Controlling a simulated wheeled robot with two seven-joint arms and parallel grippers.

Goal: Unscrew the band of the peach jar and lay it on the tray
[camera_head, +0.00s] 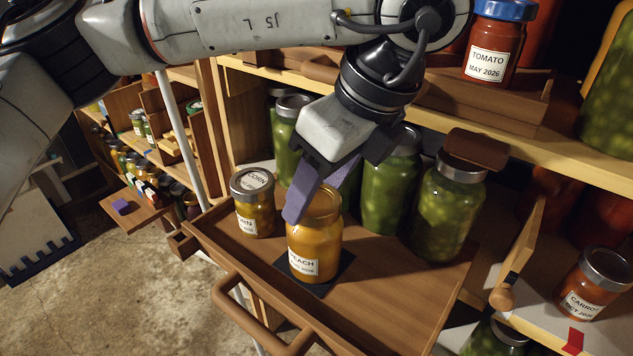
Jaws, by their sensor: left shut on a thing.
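The peach jar (312,250), orange with a white label, stands upright on a dark square mat (338,270) on the wooden pull-out tray (395,290). Its gold-coloured band (322,206) is at the top of the jar. My left gripper (316,202) comes down from above, its purple fingers on either side of the band and shut on it. The near finger hides part of the band and the jar's left shoulder. I cannot tell whether the band has turned. My right gripper is not in view.
A corn jar (254,205) stands close left of the peach jar. Green jars (390,195) stand behind, one (446,220) at the right with a brown block (476,149) on top. The tray's front right is bare. A shelf with a tomato jar (494,50) is above.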

